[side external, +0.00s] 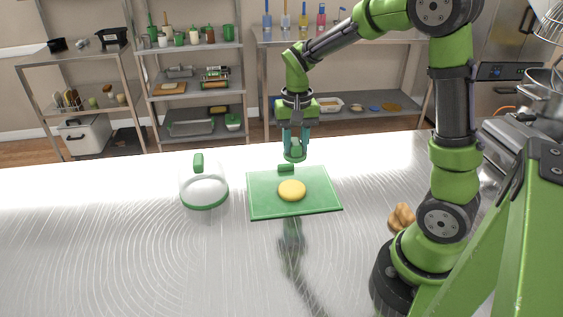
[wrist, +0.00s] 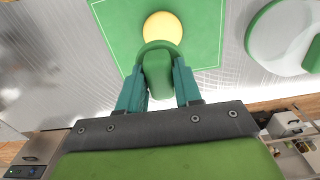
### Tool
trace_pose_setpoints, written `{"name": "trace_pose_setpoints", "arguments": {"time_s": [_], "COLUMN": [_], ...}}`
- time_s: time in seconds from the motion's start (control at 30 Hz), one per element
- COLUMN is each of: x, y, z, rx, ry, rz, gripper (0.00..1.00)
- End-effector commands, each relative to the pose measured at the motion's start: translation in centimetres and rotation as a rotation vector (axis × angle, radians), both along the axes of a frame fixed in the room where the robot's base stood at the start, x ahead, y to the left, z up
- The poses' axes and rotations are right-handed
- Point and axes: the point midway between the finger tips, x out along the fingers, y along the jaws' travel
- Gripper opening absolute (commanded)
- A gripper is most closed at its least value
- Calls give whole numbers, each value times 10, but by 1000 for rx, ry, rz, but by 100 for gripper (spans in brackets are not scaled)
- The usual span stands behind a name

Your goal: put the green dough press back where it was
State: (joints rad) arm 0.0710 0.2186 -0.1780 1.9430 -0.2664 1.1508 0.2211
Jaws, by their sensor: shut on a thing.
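The green dough press (side external: 294,152) is in my gripper (side external: 295,146), held above the far edge of the green mat (side external: 262,205). In the wrist view the press (wrist: 157,72) sits between the teal fingers (wrist: 160,88), its rounded edge pointing toward the dough. The fingers are shut on it. A round yellow dough piece (side external: 292,190) lies on the middle of the mat; it also shows in the wrist view (wrist: 163,27). The press appears clear of the mat and dough.
A clear dome with a green rim and handle (side external: 204,190) stands left of the mat. Brown lumps (side external: 401,217) lie near my arm's base. The table front is clear. Shelves (side external: 195,95) stand behind.

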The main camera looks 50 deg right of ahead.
Motion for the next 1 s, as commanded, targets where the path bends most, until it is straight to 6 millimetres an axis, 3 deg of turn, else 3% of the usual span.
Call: {"name": "trace_pose_setpoints", "arguments": {"time_s": [0.17, 0.3, 0.4, 0.5, 0.6, 0.77, 1.0], "x": [-29, -74, -106, -130, -140, -141, -141], "y": [-51, -95, -114, -124, -123, -122, -122], "z": [4, 1, -3, -8, -13, -27, -70], "rx": [1, 1, 1, 2, 4, 2, 2], "ry": [-9, -9, -8, -4, 1, 6, 6], "rz": [-134, -185, -175, -131, -59, 17, 22], "gripper": [0, 0, 0, 0, 0, 0, 0]}}
